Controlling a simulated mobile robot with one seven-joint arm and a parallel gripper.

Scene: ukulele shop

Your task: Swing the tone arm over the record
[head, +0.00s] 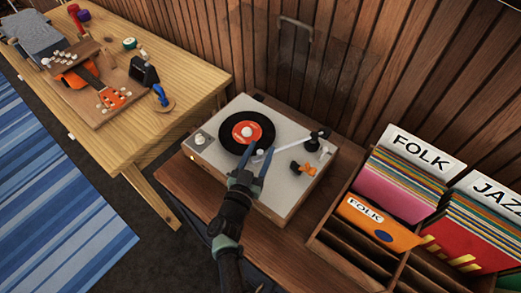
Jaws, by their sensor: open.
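A white turntable (203,160) stands on a brown wooden table. A black record with a red label (246,131) lies on its platter. The thin pale tone arm (294,145) runs from its dark pivot at the turntable's right side toward the record's right edge. Its head end is close to my gripper's fingers, and I cannot tell whether it is over the record or just beside it. My gripper (262,162) is open at the record's front right edge. Its two blue fingertips point away from me, and I cannot tell whether they touch the tone arm.
A small orange and black item (302,168) sits on the turntable's right part. A wooden record crate (337,213) with folk and jazz sleeves stands at right. A light wooden bench (190,78) holds a ukulele (84,78) at left. Slatted wall is behind.

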